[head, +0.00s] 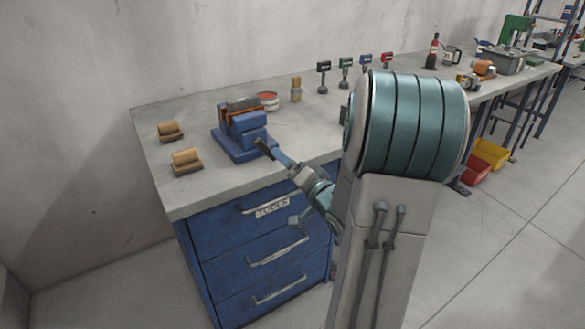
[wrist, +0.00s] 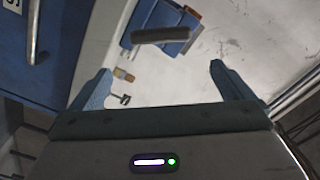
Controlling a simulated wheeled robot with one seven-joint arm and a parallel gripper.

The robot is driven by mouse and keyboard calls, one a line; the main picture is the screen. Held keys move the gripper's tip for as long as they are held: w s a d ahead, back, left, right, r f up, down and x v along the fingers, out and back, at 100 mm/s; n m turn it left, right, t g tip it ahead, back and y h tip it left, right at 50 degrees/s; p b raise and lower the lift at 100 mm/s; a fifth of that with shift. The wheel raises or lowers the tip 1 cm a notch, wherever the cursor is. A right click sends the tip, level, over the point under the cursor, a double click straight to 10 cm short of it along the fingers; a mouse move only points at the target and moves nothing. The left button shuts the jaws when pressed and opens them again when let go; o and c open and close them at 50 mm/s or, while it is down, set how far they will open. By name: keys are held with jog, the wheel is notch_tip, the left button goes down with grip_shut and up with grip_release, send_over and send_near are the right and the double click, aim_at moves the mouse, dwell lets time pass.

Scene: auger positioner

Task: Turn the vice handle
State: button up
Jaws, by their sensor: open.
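A blue vice (head: 240,134) stands on the grey workbench top near its front edge. It also shows at the top of the wrist view (wrist: 172,14). Its dark bar-shaped handle (wrist: 162,35) lies crosswise there, beyond and between my fingertips. In the head view the dark handle (head: 262,147) appears at the vice's front right, close to one finger. My gripper (wrist: 160,71) is open, with nothing between its fingers. In the head view my gripper (head: 286,188) is in front of the bench edge, partly hidden by my arm. I cannot tell whether a finger touches the handle.
Two wooden blocks on stands (head: 186,160) sit left of the vice. A red-rimmed tin (head: 267,100) and a wooden cylinder (head: 296,90) stand behind it. Blue drawers (head: 262,237) with protruding handles are below the bench top. Open floor (head: 505,240) lies to the right.

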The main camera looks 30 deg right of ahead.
aim_at(267, 151)
jog(key=shift+n, duration=0.3)
jog(key=c, duration=1)
jog(key=shift+s+a+n, duration=0.1)
jog(key=shift+n, duration=0.4)
jog(key=shift+c, duration=1.2)
jog(key=w+n+p, duration=0.1)
jog(key=w+n, duration=0.3)
jog(key=n, duration=0.1)
jog(key=w+a+n+p, duration=0.1)
jog(key=w+n, duration=0.3)
jog(key=n, duration=0.2)
jog(key=w+n+p, duration=0.2)
jog(key=w+n, duration=0.2)
jog(key=n, duration=0.1)
jog(key=shift+w+a+f, duration=0.1)
jog(key=shift+a, duration=0.15)
grip_shut()
